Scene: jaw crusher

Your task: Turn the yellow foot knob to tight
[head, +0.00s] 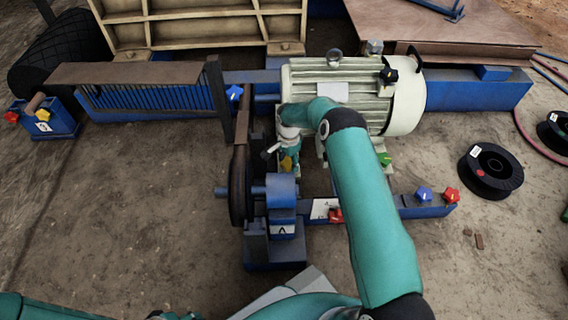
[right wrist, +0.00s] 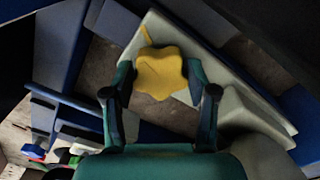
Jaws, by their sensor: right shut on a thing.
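The yellow foot knob (right wrist: 159,73) is a lobed knob, seen from above between the two fingers of my right gripper (right wrist: 160,95) in the right wrist view. The fingers are shut on its sides. A short yellow mark (right wrist: 146,34) lies on the pale surface just beyond it. In the head view the yellow knob (head: 287,163) is mostly hidden by my right gripper (head: 284,155), beside the cream motor (head: 345,95). A small teal part at the bottom edge may be my left gripper (head: 175,316); its fingers are not visible.
A green knob (head: 385,159) sits at the motor's right foot. A dark belt wheel (head: 240,185) stands close left of my right gripper. A blue knob (head: 424,194) and red knob (head: 451,195) are on the blue rail. Black spools (head: 490,171) lie on open ground at right.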

